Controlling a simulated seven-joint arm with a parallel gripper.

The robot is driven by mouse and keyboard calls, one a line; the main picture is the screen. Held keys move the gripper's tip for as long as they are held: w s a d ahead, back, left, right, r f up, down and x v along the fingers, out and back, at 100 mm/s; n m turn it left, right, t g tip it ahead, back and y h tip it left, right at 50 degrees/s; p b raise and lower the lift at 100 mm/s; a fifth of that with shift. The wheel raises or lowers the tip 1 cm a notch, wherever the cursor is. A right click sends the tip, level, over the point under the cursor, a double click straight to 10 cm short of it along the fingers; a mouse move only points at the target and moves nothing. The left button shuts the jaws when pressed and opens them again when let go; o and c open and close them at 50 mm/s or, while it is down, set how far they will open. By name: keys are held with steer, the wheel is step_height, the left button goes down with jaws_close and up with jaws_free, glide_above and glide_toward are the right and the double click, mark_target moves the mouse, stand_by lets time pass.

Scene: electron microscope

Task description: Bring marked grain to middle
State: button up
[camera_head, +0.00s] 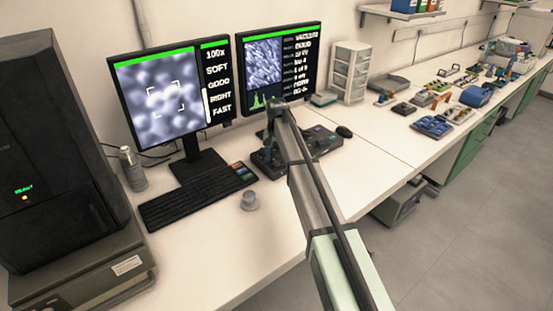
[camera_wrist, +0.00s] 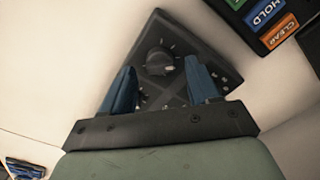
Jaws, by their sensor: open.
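The left monitor (camera_head: 158,130) shows soft grey grains (camera_head: 140,85) with white corner brackets (camera_head: 165,97) around the picture's middle; pale grains lie inside and beside them. I cannot tell which grain is marked. Its text reads 100x, SOFT, GOOD, RIGHT, FAST. My gripper (camera_wrist: 160,85) is open and empty, its two blue fingers over a dark control panel (camera_wrist: 150,93). A round knob (camera_wrist: 160,60) on the panel shows between and beyond the fingertips. I cannot tell whether anything is touched. In the head view my arm hides part of the panel (camera_head: 265,165).
The right monitor (camera_head: 290,60) shows a textured picture and text. A dark machine (camera_head: 50,150) stands left. The bench front is mostly clear.

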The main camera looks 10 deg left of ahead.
mark_target(277, 160)
steer(key=shift+f, duration=0.85)
steer(key=shift+c, duration=0.2)
steer(key=c, duration=1)
steer(key=shift+m, duration=1.3)
steer(key=o, duration=1)
steer(key=shift+o, duration=0.2)
step_height(277, 160, up, 14)
